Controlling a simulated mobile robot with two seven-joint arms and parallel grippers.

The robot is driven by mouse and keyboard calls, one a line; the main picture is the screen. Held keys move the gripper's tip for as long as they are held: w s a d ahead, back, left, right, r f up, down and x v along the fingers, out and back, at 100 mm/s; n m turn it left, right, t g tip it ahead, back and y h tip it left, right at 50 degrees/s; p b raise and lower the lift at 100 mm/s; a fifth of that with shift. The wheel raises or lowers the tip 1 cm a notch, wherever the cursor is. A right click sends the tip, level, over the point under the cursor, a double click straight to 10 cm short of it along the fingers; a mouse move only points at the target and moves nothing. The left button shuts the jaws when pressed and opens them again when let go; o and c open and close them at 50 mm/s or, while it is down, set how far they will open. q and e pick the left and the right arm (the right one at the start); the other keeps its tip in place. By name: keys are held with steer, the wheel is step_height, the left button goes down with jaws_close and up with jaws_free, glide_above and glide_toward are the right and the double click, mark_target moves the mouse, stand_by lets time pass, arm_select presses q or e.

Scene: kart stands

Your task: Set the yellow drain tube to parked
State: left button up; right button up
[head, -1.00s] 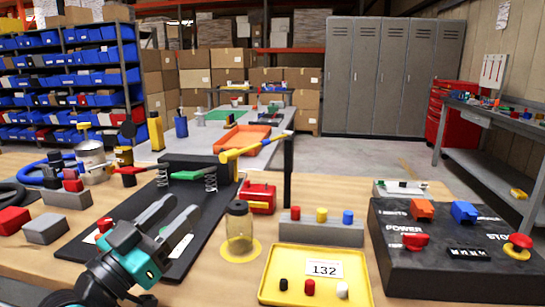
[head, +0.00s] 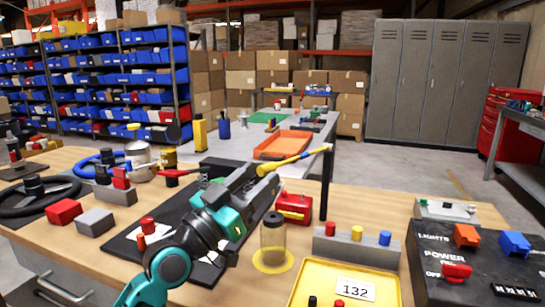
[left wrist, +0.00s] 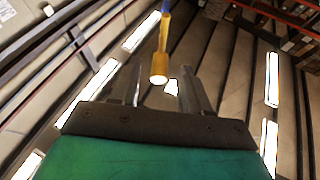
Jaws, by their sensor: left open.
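The yellow drain tube (head: 290,161) slopes up to the right, its far end at the top of a dark upright post (head: 327,185). Its thicker near end is at the left, close to my left gripper (head: 262,182). The gripper comes up from the lower left, its fingers just below and beside that end. In the left wrist view the tube (left wrist: 163,45) hangs in the gap between the fingers of the left gripper (left wrist: 158,88), its round end facing the camera. The fingers are apart and not closed on it; contact cannot be told. My right gripper is not in view.
A jar (head: 273,243) stands on a yellow disc below the tube. A red box (head: 295,208), a grey block with coloured pegs (head: 357,248), a yellow tray (head: 310,275) and a control panel (head: 470,285) lie to the right. The black board (head: 125,243) lies beneath my arm.

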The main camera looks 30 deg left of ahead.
mark_target(273, 163)
arm_select(q)
steer(key=shift+p+x, duration=0.4)
steer(key=shift+x, duration=2.05)
jaws_close()
